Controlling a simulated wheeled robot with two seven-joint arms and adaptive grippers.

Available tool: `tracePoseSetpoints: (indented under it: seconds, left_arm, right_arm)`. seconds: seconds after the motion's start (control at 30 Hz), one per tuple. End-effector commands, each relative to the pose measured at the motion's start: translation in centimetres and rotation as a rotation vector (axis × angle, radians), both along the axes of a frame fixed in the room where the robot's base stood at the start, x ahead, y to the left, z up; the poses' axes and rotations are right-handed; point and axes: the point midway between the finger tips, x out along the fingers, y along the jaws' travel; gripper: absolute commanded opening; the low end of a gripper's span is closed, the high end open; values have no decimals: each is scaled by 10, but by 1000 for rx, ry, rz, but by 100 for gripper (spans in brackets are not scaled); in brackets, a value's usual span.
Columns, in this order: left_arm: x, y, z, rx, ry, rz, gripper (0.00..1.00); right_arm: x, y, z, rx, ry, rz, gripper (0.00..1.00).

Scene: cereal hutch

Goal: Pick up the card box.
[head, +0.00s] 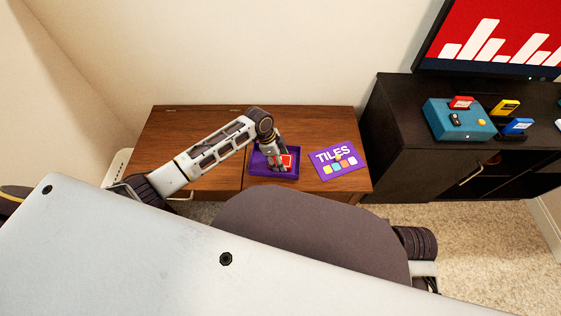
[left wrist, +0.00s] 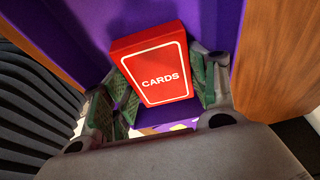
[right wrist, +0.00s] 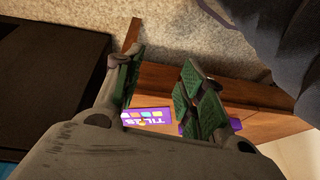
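The card box, red with a white outline and the word CARDS, lies in a purple tray (head: 259,176) on the wooden desk; it shows in the left wrist view (left wrist: 158,68) and partly in the head view (head: 287,161). My left gripper (left wrist: 165,100) reaches down into the tray with its green-padded fingers apart on either side of the box. The box edges are close to the pads; whether they touch is hard to tell. My right gripper (right wrist: 162,85) is open and empty, away from the box.
A purple TILES box (head: 337,161) lies on the desk (head: 205,129) right of the tray. A dark cabinet (head: 395,125) stands to the right, holding a teal console (head: 457,119), several colored cartridges and a screen (head: 500,38). The desk's left part is clear.

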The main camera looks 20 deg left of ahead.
Motion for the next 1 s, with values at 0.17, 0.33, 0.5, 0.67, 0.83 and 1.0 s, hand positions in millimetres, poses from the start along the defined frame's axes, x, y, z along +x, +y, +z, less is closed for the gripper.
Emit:
tracePoseSetpoints:
  seconds: [0.17,0.33,0.5,0.67,0.83,1.0]
  left_arm:
    - [-1,1,-3,3,2,1,33]
    - [-1,1,-4,5,3,0,33]
    - [-2,1,-4,5,3,0,33]
    - [-2,2,-2,5,4,0,32]
    - [-1,1,16,4,3,0,32]
    - [0,1,40,4,0,-1,32]
  right_arm:
    - [-3,-1,-3,-4,7,2,40]
    - [-2,-1,-2,-3,5,2,40]
    - [0,0,-2,0,0,0,40]
    - [3,2,-4,6,-5,-5,40]
    - [4,1,2,2,-2,-7,40]
    - [3,-3,-7,-20,29,-5,40]
